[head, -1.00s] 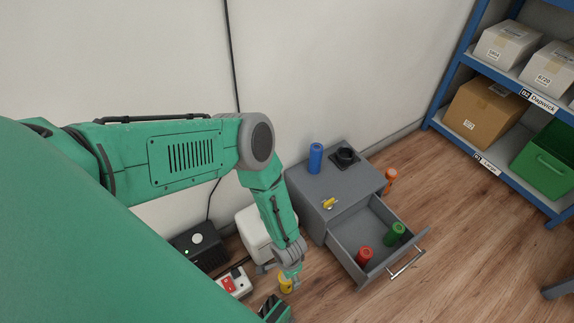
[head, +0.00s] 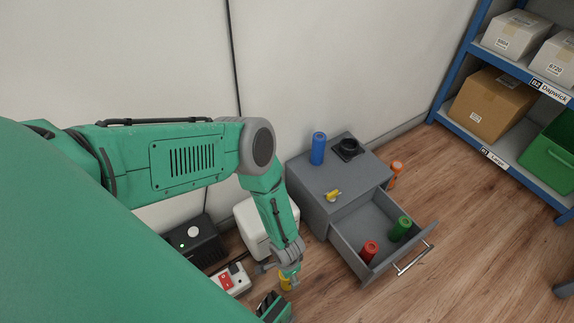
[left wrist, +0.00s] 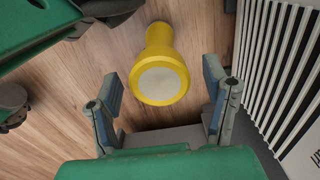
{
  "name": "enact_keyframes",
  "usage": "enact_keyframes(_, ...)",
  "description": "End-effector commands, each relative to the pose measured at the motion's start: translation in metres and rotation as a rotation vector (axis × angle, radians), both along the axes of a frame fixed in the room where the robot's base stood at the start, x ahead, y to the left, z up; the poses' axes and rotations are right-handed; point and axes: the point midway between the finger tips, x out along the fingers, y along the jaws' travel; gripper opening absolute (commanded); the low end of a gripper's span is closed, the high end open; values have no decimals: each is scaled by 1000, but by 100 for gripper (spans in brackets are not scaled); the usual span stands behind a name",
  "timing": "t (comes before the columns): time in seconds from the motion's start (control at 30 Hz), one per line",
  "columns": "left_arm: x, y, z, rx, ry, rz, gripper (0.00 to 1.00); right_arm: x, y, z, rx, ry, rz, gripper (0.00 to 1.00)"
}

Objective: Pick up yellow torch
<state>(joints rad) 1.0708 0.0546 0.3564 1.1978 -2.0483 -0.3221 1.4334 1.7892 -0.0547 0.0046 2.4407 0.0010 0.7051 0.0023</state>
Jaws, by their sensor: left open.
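The yellow torch (head: 286,283) stands on the floor in front of the grey cabinet, partly hidden by my left gripper in the head view. In the left wrist view the yellow torch (left wrist: 158,45) shows its wide, pale round end toward the camera. My left gripper (head: 290,271) is just above the torch. In the left wrist view the left gripper (left wrist: 165,84) is open, with one finger on either side of the torch's wide end. Gaps show at both sides, so it does not hold the torch. My right gripper is not in view.
A grey cabinet (head: 310,205) has its drawer open, with a red torch (head: 369,251) and a green torch (head: 400,228) inside. A blue torch (head: 318,149) stands on top.

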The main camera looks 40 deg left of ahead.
Motion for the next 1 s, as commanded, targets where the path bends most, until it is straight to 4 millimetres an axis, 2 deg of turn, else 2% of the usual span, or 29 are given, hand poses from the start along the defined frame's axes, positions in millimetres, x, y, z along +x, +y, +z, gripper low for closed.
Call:
enact_keyframes(0.03,0,0,0,0,0,0,62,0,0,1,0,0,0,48)
enact_keyframes(0.17,0,0,0,0,0,0,16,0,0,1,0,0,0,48)
enact_keyframes(0.2,0,0,0,0,0,0,2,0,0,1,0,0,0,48)
enact_keyframes(0.47,0,0,1,0,0,0,0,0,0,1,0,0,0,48)
enact_keyframes(0.57,0,0,8,0,0,1,0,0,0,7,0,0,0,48)
enact_keyframes(1.0,1,0,81,-1,-1,1,0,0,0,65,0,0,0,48)
